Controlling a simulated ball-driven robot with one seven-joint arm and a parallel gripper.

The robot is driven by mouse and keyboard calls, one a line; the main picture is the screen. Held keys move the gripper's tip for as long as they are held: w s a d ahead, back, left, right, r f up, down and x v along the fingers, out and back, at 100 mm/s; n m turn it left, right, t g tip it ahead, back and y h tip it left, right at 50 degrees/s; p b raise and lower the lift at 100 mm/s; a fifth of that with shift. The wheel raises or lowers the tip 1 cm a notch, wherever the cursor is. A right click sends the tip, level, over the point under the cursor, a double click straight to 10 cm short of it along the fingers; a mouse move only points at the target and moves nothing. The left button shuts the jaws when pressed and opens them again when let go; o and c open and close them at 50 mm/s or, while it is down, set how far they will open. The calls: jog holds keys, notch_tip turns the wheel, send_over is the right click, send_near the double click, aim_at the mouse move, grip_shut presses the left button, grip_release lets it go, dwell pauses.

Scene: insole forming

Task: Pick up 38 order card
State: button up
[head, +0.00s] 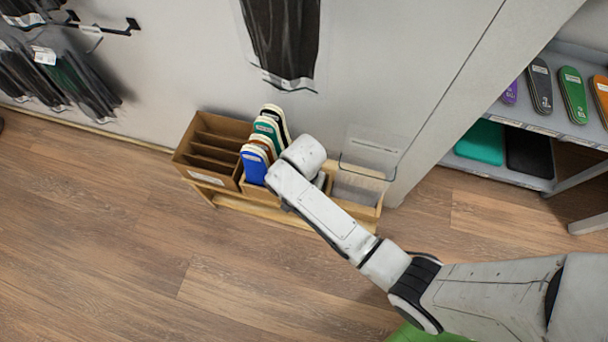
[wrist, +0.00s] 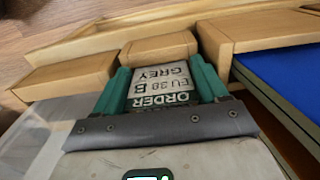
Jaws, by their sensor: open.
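The order card (wrist: 158,82) is a pale card printed "ORDER", "EU 38 B" and "GREY", seen upside down in the wrist view. It rests at a wooden block of the rack. My gripper (wrist: 160,68) is open, with one teal finger on each side of the card; whether they touch it I cannot tell. The card's lower end is hidden by the gripper body. In the head view my arm (head: 325,215) reaches over the wooden rack (head: 240,207) and hides the card and the fingers.
Blue, teal, brown and black insoles (head: 255,168) stand in the rack left of my arm; a blue one (wrist: 285,70) is close by in the wrist view. Empty slots (head: 212,150) lie further left. A clear bin (head: 360,180) is at right. Shelves (head: 545,120) hold more insoles.

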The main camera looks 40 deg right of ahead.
jog(key=shift+c, duration=0.4)
jog(key=c, duration=0.6)
